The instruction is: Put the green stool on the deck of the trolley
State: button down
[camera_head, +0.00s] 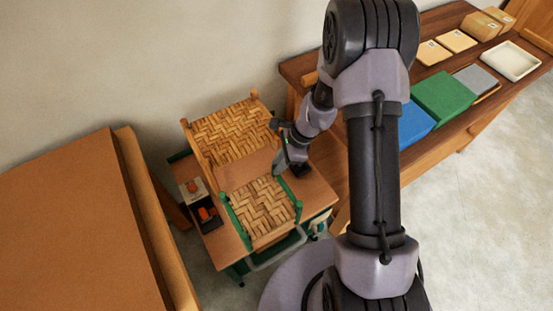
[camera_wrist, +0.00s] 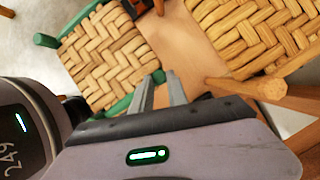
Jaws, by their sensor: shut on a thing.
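The green stool (camera_head: 262,207) has a woven bark seat and green rails and posts. It is over the front part of the trolley's wooden deck (camera_head: 318,190); I cannot tell if its feet touch the deck. My gripper (camera_head: 281,168) is shut on the stool's green frame at its far edge. In the wrist view the stool's woven seat (camera_wrist: 103,55) lies left of the fingers (camera_wrist: 160,88), with a green rail beside them. The stool's legs are mostly hidden under the seat.
A second stool with a plain wood frame (camera_head: 230,131) stands behind on the trolley. A brown cabinet (camera_head: 70,220) is at left. A bench at right bears a green box (camera_head: 443,96) and a white tray (camera_head: 510,61).

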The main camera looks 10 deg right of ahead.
jog(key=w+d+f+b, duration=0.2)
jog(key=w+f, duration=0.2)
jog(key=w, duration=0.2)
jog(key=shift+d, duration=0.2)
jog(key=shift+f, duration=0.15)
jog(key=shift+f+b, duration=0.4)
jog(key=shift+b, duration=0.1)
jog(key=c, duration=1.3)
grip_release()
jog(key=shift+r, duration=0.15)
